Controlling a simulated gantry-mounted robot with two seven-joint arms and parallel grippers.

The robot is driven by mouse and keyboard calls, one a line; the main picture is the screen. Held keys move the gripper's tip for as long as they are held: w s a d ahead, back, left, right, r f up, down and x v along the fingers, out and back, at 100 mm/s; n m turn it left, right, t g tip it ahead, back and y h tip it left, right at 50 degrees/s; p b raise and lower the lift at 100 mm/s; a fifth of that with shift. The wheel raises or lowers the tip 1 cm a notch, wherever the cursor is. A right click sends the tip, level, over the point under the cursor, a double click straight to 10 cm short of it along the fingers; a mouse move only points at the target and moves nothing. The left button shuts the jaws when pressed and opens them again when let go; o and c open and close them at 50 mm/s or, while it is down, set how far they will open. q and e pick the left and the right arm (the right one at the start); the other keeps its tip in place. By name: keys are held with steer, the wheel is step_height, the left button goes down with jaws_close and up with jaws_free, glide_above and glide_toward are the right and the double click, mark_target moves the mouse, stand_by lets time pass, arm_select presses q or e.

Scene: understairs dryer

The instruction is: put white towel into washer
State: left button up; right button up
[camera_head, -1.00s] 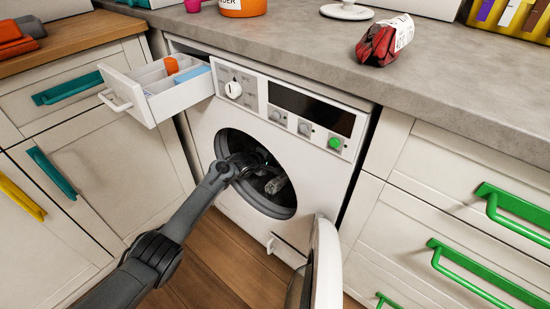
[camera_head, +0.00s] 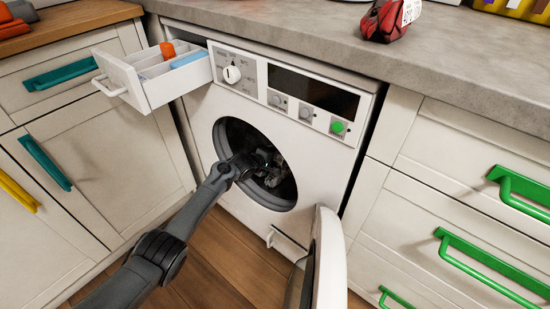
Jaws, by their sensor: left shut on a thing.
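The washer (camera_head: 288,165) stands under the grey counter with its round door (camera_head: 325,262) swung open to the lower right. My left arm reaches in from the lower left, and my left gripper (camera_head: 266,165) is inside the dark drum opening (camera_head: 277,190). The gripper is shut on a whitish cloth, probably the white towel (camera_head: 276,174), of which only a small part shows in the drum. The fingertips are mostly hidden in the dark. My right gripper is not in view.
The detergent drawer (camera_head: 150,78) is pulled out at the washer's upper left, holding an orange and a blue item. Cabinets with teal handles (camera_head: 48,162) stand left, and green-handled drawers (camera_head: 485,268) stand right. A red package (camera_head: 385,20) lies on the counter (camera_head: 450,70).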

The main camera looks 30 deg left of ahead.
arm_select(q)
steer(key=shift+f+b, duration=0.5)
steer(key=shift+f, duration=0.35)
steer(key=o, duration=1.1)
steer(key=shift+c, duration=0.2)
steer(key=shift+o, duration=0.5)
steer(key=shift+f, duration=0.1)
